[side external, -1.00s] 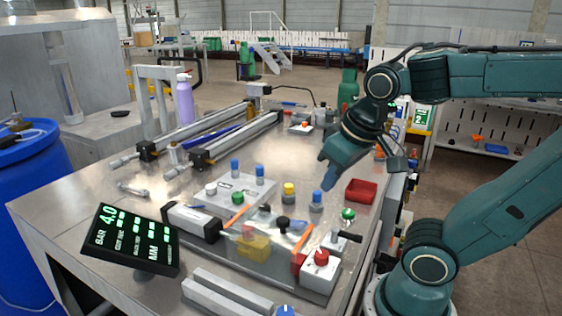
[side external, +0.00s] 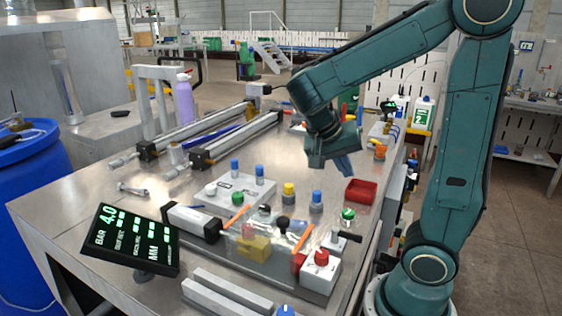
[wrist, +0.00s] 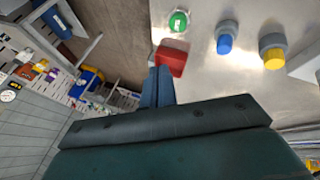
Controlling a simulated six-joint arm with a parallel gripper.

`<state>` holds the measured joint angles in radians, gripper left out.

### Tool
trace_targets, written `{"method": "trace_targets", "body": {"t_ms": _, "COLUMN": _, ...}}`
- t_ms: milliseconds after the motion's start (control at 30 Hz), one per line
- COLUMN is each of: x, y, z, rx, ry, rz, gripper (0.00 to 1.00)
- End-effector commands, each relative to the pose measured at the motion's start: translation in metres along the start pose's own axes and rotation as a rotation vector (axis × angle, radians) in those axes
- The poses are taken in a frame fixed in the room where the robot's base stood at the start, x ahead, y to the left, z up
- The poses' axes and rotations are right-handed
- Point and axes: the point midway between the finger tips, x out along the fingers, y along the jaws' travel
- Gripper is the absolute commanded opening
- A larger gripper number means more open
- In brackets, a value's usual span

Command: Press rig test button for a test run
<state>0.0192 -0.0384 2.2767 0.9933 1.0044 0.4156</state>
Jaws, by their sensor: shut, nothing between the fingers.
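A green button (side external: 348,214) stands at the right part of the steel table, and it shows at the top of the wrist view (wrist: 178,21). Another green button (side external: 238,198) sits on the grey plate. A red button (side external: 321,258) tops a white box at the front right. No readable label shows which is the rig test button. My gripper (side external: 349,172) is shut and empty, above the table behind the red tray. Its closed fingers show in the wrist view (wrist: 157,74), pointing toward the tray and apart from every button.
The red tray (side external: 361,191) lies near the right table edge. A blue-topped knob (side external: 316,201) and a yellow-topped knob (side external: 288,196) stand left of it. Linear rails (side external: 240,135) lie behind. A display (side external: 131,240) reads 4.0 BAR at the front left.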

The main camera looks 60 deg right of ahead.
Motion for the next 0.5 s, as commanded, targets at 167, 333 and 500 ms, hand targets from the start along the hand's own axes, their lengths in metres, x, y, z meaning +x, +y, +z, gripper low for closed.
{"method": "trace_targets", "body": {"t_ms": 167, "x": 0.0075, "y": 0.0035, "z": -0.0064, "rx": 0.145, "ry": 0.008, "rz": 0.139, "gripper": 0.00}}
{"method": "trace_targets", "body": {"t_ms": 333, "x": 0.0108, "y": 0.0064, "z": -0.0096, "rx": 0.247, "ry": 0.024, "rz": 0.229, "gripper": 0.00}}
{"method": "trace_targets", "body": {"t_ms": 500, "x": 0.0118, "y": 0.0082, "z": -0.0107, "rx": 0.298, "ry": 0.036, "rz": 0.273, "gripper": 0.00}}
